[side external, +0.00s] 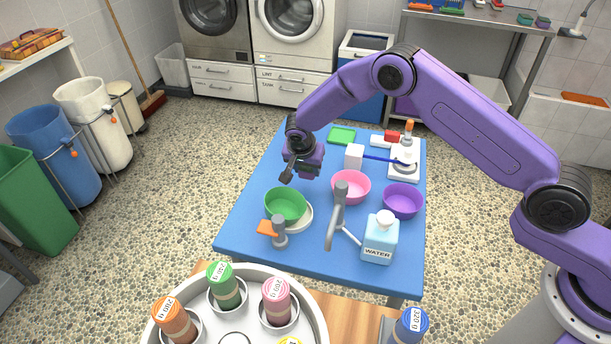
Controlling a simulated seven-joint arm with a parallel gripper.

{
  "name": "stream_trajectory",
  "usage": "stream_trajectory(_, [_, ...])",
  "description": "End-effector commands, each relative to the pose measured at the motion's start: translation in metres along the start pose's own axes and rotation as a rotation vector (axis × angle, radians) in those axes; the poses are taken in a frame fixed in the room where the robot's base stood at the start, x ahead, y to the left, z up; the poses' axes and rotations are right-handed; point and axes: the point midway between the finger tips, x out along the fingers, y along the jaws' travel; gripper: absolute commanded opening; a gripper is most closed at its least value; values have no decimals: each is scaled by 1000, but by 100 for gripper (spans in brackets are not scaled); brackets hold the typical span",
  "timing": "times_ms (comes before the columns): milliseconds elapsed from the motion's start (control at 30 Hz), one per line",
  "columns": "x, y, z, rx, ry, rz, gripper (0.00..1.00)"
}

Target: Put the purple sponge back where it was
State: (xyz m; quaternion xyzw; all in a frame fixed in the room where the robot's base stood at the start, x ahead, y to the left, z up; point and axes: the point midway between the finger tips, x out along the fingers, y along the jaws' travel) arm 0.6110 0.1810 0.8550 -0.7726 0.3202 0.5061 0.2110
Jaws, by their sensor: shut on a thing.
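My gripper (287,177) hangs over the left part of the blue table, above and left of the green bowl (285,205). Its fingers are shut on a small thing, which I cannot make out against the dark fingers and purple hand. I see no separate purple sponge on the table. A green flat pad (341,135) lies at the table's back edge. An orange piece (267,228) sits by a small grey stand (279,232) at the front left.
A pink bowl (351,187), a purple bowl (403,201), a grey upright tap-like post (338,215) and a water bottle (380,238) crowd the table's middle and right. A white block (354,156) stands behind. The table's left strip (241,215) is clear.

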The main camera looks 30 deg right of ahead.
Motion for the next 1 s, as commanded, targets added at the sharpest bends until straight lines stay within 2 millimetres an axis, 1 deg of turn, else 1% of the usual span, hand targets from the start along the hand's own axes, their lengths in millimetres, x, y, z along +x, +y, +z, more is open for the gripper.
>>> stream_trajectory(167, [8, -5, 1, 1, 0, 1, 22])
stream_trajectory(300, [26, -5, 9, -1, 0, 1, 22])
stream_trajectory(400, [34, -5, 12, 0, 0, 0, 22])
stream_trajectory(833, [38, -5, 14, 0, 0, 0, 22])
stream_trajectory(867, [38, -5, 14, 0, 0, 0, 56])
stream_trajectory(900, [38, -5, 14, 0, 0, 0, 69])
stream_trajectory(933, [38, -5, 14, 0, 0, 0, 72])
stream_trajectory(1000, [38, -5, 14, 0, 0, 0, 72])
